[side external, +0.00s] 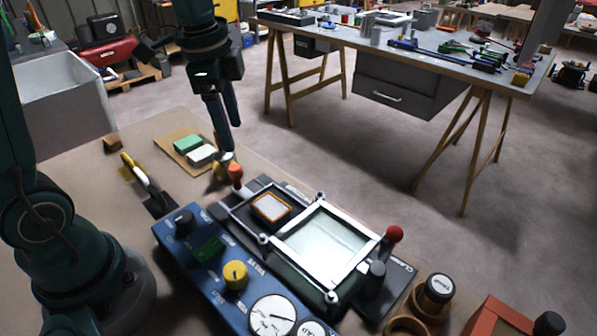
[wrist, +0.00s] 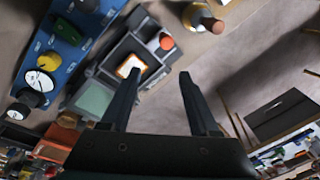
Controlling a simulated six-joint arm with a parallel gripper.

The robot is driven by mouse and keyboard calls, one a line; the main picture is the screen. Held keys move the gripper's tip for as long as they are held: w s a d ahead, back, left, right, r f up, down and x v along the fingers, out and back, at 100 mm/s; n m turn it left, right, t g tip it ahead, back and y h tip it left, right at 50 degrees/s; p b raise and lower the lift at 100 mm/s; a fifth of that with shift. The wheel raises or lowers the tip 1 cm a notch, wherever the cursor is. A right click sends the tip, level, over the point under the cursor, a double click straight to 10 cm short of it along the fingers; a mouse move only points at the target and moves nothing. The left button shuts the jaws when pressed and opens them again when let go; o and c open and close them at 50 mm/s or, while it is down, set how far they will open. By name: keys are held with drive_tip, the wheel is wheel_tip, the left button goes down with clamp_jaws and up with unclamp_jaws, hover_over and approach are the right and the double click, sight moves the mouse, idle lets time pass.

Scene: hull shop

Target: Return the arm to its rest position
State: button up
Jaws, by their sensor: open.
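My gripper (side external: 230,138) hangs above the far side of the bench, fingers pointing down, close to a small yellowish bottle-like item (side external: 224,168) in the side view. In the wrist view my gripper (wrist: 160,74) has its two fingers spread apart with nothing between them. The fingers point toward the region beside the framed fixture (side external: 323,246), which also shows in the wrist view (wrist: 95,98). Whether the fingertips touch anything below is hard to tell in the side view.
A blue control panel (side external: 213,262) with knobs and a gauge stands in front of the fixture. Green and white blocks (side external: 188,143) and a yellow-handled tool (side external: 145,181) lie left. A second workbench (side external: 440,62) stands behind.

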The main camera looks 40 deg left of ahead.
drive_tip(key=s+d+n+t, duration=0.3)
drive_tip(key=s+d+n, duration=0.2)
drive_tip(key=s+n, duration=0.4)
drive_tip(key=s, duration=0.2)
drive_tip(key=shift+s+d+r+n+t, duration=0.25)
drive_tip(key=shift+s+n+t, duration=0.05)
drive_tip(key=shift+t, duration=0.1)
idle(1.0)
